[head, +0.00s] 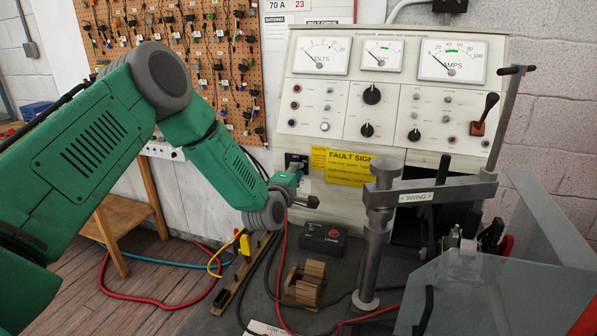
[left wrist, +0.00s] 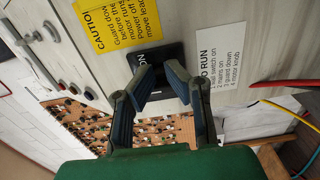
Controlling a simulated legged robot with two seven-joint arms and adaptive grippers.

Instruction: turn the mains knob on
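The mains switch plate is a small dark panel (head: 296,160) on the lower front of the test bench, left of the yellow sign. In the left wrist view it is a black plate (left wrist: 150,56) with the white word ON. My left gripper (head: 300,186) is right in front of it, and in the left wrist view its two fingertips (left wrist: 158,76) stand apart at the plate's near edge. The knob itself is not clearly visible, and I cannot tell whether the fingers touch it. My right gripper is not in view.
A yellow fault sign (head: 350,166) hangs close to the right of the plate. A white TO RUN card (left wrist: 219,80) is beside it in the left wrist view. Below are a small black box with a red button (head: 323,238), a metal swing post (head: 374,255) and loose cables.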

